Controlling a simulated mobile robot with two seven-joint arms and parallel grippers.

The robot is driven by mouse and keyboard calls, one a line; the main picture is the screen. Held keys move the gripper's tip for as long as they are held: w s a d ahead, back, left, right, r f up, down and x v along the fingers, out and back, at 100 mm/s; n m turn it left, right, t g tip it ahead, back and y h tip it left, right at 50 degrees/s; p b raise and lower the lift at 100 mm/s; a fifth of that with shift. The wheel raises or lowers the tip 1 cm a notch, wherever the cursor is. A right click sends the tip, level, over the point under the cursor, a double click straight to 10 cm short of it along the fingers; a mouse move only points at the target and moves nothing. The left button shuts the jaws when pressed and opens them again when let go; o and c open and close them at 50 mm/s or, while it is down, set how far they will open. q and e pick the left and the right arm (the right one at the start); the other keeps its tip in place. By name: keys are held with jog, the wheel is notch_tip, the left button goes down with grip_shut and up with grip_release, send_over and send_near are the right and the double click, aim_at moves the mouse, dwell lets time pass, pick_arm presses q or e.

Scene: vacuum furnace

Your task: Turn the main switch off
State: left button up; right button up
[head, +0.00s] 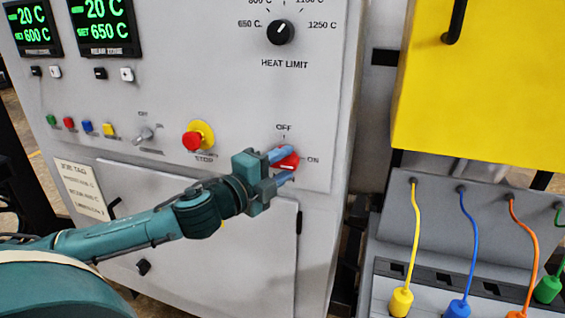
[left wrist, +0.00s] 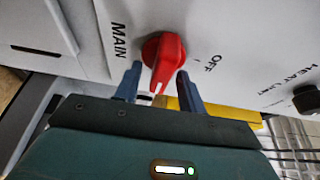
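The main switch is a red rotary knob (head: 289,160) on the light grey furnace panel, with OFF printed above it and ON to its right. In the left wrist view the knob (left wrist: 165,52) has a white pointer mark at its near end, which faces the ON side. My left gripper (head: 286,167) is at the knob. In the left wrist view its two blue fingers (left wrist: 158,85) are apart, one on each side of the knob's handle. A gap shows between the handle and the fingers, so they do not look closed on it. My right gripper is not in view.
The heat limit dial (head: 281,32) is above the switch. A red stop button (head: 192,141) on a yellow base and a small key-like switch (head: 145,134) are to the left. A yellow box (head: 480,85) and colored cables (head: 416,225) stand to the right.

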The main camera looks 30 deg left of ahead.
pick_arm(q)
jog(key=shift+w+d, duration=0.1)
jog(key=shift+w, duration=0.05)
jog(key=shift+c, duration=0.2)
grip_shut()
